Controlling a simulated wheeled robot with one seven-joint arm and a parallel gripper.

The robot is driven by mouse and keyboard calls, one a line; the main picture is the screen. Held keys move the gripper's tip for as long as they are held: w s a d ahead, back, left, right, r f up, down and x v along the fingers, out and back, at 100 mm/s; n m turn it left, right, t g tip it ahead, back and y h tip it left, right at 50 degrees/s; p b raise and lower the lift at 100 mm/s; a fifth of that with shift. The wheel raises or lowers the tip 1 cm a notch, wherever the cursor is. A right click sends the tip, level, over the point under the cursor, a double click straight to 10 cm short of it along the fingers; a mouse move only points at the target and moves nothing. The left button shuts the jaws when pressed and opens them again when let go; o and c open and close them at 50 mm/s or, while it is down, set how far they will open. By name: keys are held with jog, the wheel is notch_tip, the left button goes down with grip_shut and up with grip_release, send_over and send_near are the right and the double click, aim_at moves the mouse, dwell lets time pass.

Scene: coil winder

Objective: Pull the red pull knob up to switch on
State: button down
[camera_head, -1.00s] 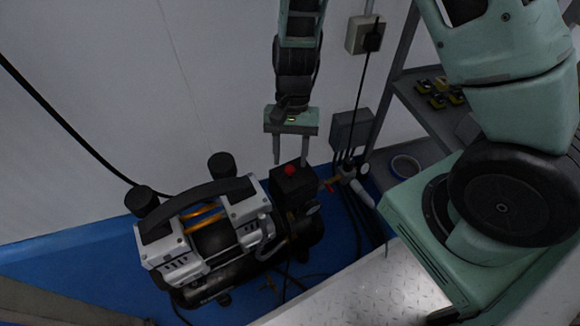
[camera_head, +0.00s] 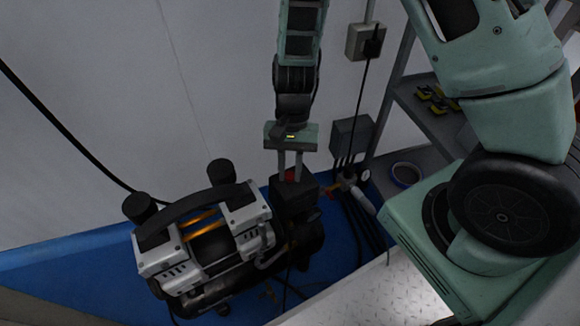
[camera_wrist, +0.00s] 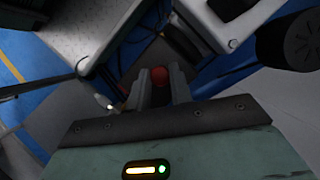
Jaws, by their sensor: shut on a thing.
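The red pull knob (camera_head: 290,176) sits on top of a black switch box (camera_head: 294,196) at the right end of the compressor (camera_head: 210,240). My gripper (camera_head: 290,178) points down from above, and its two fingers are shut on the knob, one on each side. In the wrist view the red knob (camera_wrist: 159,76) shows between the fingertips of my gripper (camera_wrist: 159,84). The fingers hide part of the knob's sides. I cannot tell whether the knob has risen from the box.
A grey wall box (camera_head: 351,136) with cables is to the right of the switch box. Fittings and hoses (camera_head: 350,184) hang close by. A shelf (camera_head: 420,110) stands at the right. The compressor's black handle (camera_head: 195,208) rises to the left.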

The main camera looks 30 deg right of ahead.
jog(key=shift+r+p, duration=0.75)
jog(key=shift+p, duration=0.25)
jog(key=shift+f, duration=0.1)
jog(key=c, duration=1.3)
grip_release()
jog(key=shift+o, duration=0.2)
jog(key=p+v, duration=0.6)
jog(key=v, duration=1.1)
jog(key=shift+w+d, duration=0.15)
jog(key=shift+w, duration=0.05)
